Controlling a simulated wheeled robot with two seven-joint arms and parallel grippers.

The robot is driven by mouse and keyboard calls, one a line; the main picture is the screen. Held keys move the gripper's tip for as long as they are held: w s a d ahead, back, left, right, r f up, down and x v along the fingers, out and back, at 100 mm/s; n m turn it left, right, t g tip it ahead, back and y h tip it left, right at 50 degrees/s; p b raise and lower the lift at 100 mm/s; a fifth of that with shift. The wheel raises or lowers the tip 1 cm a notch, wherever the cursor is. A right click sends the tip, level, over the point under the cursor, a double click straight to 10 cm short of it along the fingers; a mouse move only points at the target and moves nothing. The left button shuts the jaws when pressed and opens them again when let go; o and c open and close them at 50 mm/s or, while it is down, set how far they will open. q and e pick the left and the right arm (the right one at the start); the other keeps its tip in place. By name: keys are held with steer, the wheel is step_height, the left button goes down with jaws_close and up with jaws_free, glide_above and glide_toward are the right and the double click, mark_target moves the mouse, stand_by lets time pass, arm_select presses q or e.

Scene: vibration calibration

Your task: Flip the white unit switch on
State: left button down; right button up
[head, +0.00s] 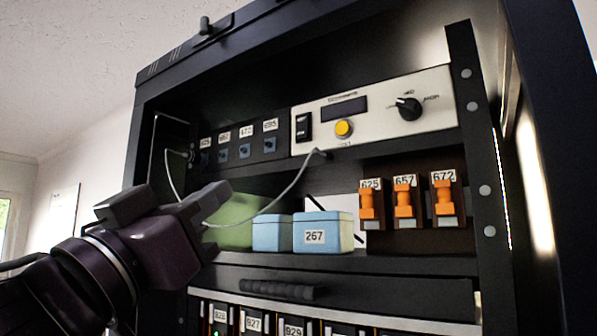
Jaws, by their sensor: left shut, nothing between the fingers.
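The white unit (375,108) sits in the top right of the black rack in the head view. It has a dark display, a yellow button (344,128), a black dial (408,108) and a black rocker switch (303,127) at its left end. I cannot tell which way the switch is set. My left gripper (218,193) is shut and empty. It appears below and left of the switch, apart from it in the picture, in front of the shelf with the blue boxes. My right gripper is not in view.
A dark panel (240,141) with several labelled connectors is left of the white unit. A grey cable hangs across the shelf near my gripper. Blue boxes, one labelled 267 (322,232), and orange holders (405,203) stand below. A drawer handle (281,290) is lower down.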

mark_target(301, 127)
arm_select(q)
steer(key=s+r+h, duration=0.1)
steer(key=s+d+r+m+h, duration=0.1)
steer(key=s+r, duration=0.1)
steer(key=shift+s+r+m, duration=0.1)
steer(key=shift+s+m, duration=0.05)
steer(key=shift+m, duration=0.15)
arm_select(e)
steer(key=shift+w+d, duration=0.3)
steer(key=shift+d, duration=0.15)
arm_select(q)
steer(key=p+x, duration=0.1)
steer(key=x, duration=0.3)
steer(key=f+p+x, duration=0.1)
steer(key=p+x, duration=0.1)
steer(key=x, duration=0.2)
steer(key=w+d+f+p+x, duration=0.1)
steer(key=x, duration=0.3)
steer(key=shift+w+d+r+p, duration=0.1)
steer(key=shift+w+r+p, duration=0.05)
steer(key=shift+p, duration=0.25)
steer(key=shift+w+d, duration=0.25)
steer(key=shift+w, duration=0.25)
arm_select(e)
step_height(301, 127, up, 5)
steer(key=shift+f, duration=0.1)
arm_select(q)
steer(key=shift+s, duration=0.1)
